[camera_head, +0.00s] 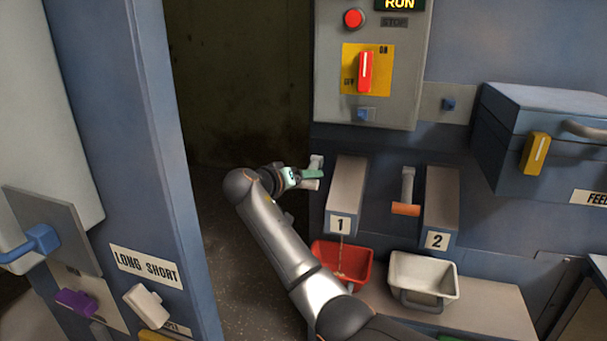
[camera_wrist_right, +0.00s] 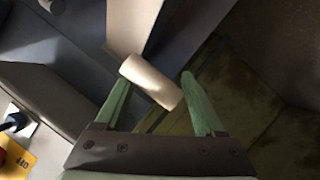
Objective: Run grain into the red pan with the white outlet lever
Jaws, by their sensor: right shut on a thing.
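The white outlet lever (camera_head: 316,162) is beside the left of the chute marked 1 (camera_head: 347,188). My right gripper (camera_head: 312,178) has its green fingers on the lever's handle. In the right wrist view the pale round handle (camera_wrist_right: 152,82) lies tilted between the two fingers (camera_wrist_right: 155,92). The red pan (camera_head: 325,247) sits on the ledge below chute 1. A thin tan stream (camera_head: 341,257) runs from the chute down into the pan, with a little tan at its bottom. My forearm partly covers the pan's lower left. My left gripper is out of view.
An orange-handled lever (camera_head: 406,209) stands beside the chute marked 2 (camera_head: 440,200), with a white pan (camera_head: 450,283) below. The control box (camera_head: 334,110) hangs above. A blue post (camera_head: 135,130) stands left of my arm, with a dark gap between.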

